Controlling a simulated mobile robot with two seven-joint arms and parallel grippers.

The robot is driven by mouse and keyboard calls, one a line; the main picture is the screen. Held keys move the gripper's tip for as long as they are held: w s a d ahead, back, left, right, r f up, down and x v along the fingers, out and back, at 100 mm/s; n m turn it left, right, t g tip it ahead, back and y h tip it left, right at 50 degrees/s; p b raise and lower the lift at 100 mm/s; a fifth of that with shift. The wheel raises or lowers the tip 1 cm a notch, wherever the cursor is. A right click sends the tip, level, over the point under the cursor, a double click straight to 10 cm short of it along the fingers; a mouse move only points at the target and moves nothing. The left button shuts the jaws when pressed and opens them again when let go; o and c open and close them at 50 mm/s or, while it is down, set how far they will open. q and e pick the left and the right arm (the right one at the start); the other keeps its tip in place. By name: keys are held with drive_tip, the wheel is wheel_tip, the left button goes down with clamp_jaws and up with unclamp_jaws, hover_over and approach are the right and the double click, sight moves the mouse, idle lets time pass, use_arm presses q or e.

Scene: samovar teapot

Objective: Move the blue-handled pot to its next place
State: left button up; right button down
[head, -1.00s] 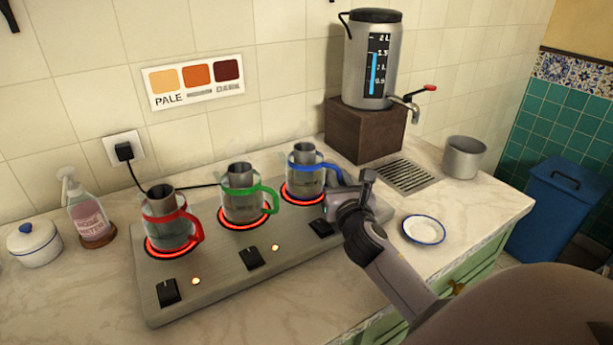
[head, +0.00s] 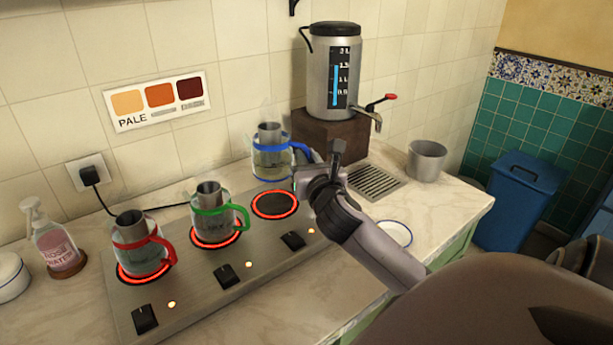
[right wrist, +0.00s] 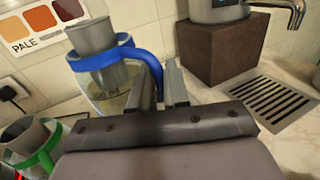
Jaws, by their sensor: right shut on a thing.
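The blue-handled pot (head: 271,155) is a glass pot with a blue band and a metal cylinder in its top. It is held up off the hotplate, above and behind the right burner (head: 275,205), which glows red and is empty. My right gripper (head: 312,172) is shut on its blue handle; the right wrist view shows the pot (right wrist: 105,75) at the left of the fingers (right wrist: 160,85). The red-handled pot (head: 138,250) and green-handled pot (head: 212,212) sit on the other two glowing burners. My left gripper is not in view.
The samovar (head: 333,75) stands on a brown block (head: 325,135) behind and right of the pot, its red-levered tap over a drain grate (head: 375,182). A metal cup (head: 427,160) and saucer (head: 395,234) are to the right. A colour chart (head: 157,100) hangs on the wall.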

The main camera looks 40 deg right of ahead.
wheel_tip(320, 180, up, 12)
drive_tip(key=shift+f+p, duration=0.15)
drive_tip(key=shift+p, duration=0.75)
